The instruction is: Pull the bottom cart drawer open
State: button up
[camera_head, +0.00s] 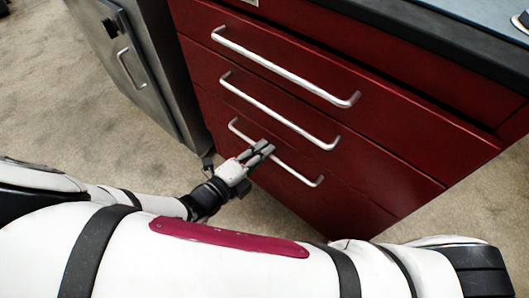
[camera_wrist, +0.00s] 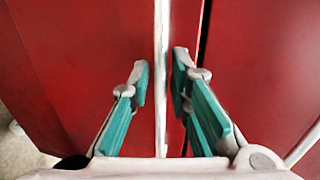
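The red cart's lowest visible drawer (camera_head: 338,188) has a silver bar handle (camera_head: 299,174) and looks closed. My gripper (camera_head: 265,149) is at this handle, near its middle, reaching in from the lower left. In the wrist view the handle (camera_wrist: 161,100) runs upright between my two teal-padded fingers (camera_wrist: 160,78). The fingers are apart, one on each side of the bar, with a small gap showing on each side. The bar looks nearer the right finger. Part of the handle is hidden behind the fingers in the head view.
Two more drawers above have silver handles, the middle handle (camera_head: 280,112) and the top handle (camera_head: 285,68). A grey metal cabinet (camera_head: 150,85) stands close on the left. A dark countertop (camera_head: 430,45) tops the cart. Carpet floor (camera_head: 60,110) is open at left.

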jog(key=shift+w+d+f, duration=0.1)
jog(key=shift+w+d, duration=0.25)
jog(key=shift+w, duration=0.1)
grip_shut()
